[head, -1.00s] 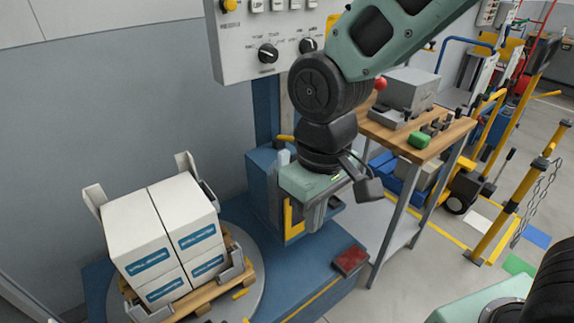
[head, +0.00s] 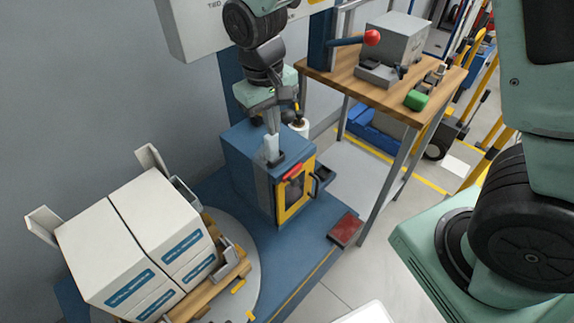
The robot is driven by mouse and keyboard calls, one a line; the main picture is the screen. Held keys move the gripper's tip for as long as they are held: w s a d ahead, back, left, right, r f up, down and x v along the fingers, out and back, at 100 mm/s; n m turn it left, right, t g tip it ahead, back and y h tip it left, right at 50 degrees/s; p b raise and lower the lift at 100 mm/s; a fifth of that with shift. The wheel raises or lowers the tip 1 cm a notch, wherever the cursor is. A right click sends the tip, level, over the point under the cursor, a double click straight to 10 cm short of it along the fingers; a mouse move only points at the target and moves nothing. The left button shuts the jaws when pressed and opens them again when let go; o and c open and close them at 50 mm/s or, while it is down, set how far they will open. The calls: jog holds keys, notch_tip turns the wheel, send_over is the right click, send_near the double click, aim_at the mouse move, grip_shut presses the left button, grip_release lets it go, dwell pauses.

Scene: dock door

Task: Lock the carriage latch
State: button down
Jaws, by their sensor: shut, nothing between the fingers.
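The blue carriage (head: 245,165) stands on the blue base beside the wall. Its right face has a yellow-framed dark window (head: 296,190) with a black handle at its side. A red piece (head: 292,171), which may be the latch, lies along the top of that frame. My gripper (head: 271,155) points down, shut and empty, with its fingers over the top of the carriage, left of the red piece. I cannot tell whether the fingertips touch the carriage. A black lever with a yellow part and a white cylinder (head: 299,128) show behind the gripper.
White cartons (head: 120,235) sit on a pallet on the turntable at left. A red pedal (head: 345,230) is on the base. A wooden workbench (head: 385,95) with a grey box and a red-knobbed lever stands at right. A control panel (head: 195,35) hangs above.

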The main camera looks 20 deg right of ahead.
send_over(290, 179)
jog(key=w+a, duration=0.2)
jog(key=w, duration=0.1)
jog(key=f, duration=0.9)
jog(key=shift+s+d+f+p, duration=0.1)
jog(key=shift+s+f+p, duration=0.1)
jog(key=shift+f+p, duration=0.15)
jog(key=shift+s+d+f, duration=0.4)
jog(key=shift+s+f, duration=0.2)
jog(key=shift+f, duration=0.15)
jog(key=shift+s+d+f, duration=0.35)
jog(key=shift+s+f, duration=0.25)
jog(key=shift+f, duration=0.15)
